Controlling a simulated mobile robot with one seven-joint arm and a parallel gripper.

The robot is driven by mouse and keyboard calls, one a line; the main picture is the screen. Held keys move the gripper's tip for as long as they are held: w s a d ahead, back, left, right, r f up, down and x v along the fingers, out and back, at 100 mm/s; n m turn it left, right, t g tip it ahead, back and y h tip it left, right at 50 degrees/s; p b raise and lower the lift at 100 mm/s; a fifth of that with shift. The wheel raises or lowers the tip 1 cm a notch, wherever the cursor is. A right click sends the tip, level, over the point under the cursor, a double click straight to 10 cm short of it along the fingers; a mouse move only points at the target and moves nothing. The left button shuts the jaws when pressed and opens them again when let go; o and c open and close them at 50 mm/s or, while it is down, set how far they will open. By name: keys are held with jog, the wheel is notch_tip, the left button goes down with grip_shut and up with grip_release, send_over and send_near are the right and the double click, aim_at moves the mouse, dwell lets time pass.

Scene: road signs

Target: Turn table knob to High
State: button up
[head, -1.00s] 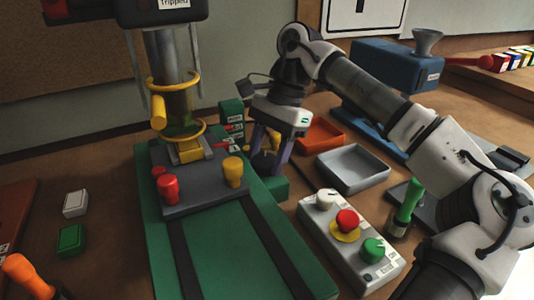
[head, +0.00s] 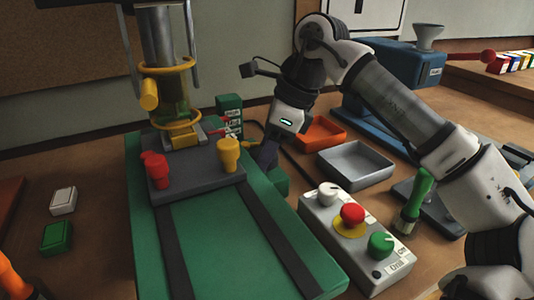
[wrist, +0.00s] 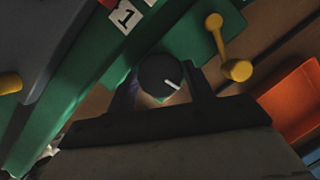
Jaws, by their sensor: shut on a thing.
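The table knob (wrist: 158,72) is a round black knob with a white pointer line, seen in the wrist view between my two fingers. Its line points to the lower right of that view. My gripper (wrist: 160,88) is shut on the knob, one finger on each side. In the head view my gripper (head: 267,155) points down beside the green machine table (head: 205,240), near a green labelled block (head: 230,115). The knob is hidden there behind my fingers. I cannot read a High mark in either view.
A yellow lever (wrist: 238,68) stands close to my right finger in the wrist view. An orange tray (head: 320,133) and a grey tray (head: 355,163) lie to the right. A control box (head: 350,235) with a red button stands in front. Red and yellow handles (head: 229,155) rise from the machine base.

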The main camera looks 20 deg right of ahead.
jog(key=shift+m+t+b, duration=0.4)
jog(key=shift+m+b, duration=0.1)
jog(key=shift+m, duration=0.6)
jog(key=shift+h, duration=0.3)
jog(key=o, duration=1)
jog(key=p+v, duration=0.1)
jog(key=v, duration=1.2)
jog(key=shift+s+d+r, duration=0.1)
jog(key=shift+r, duration=0.3)
jog(key=shift+s+f, duration=0.1)
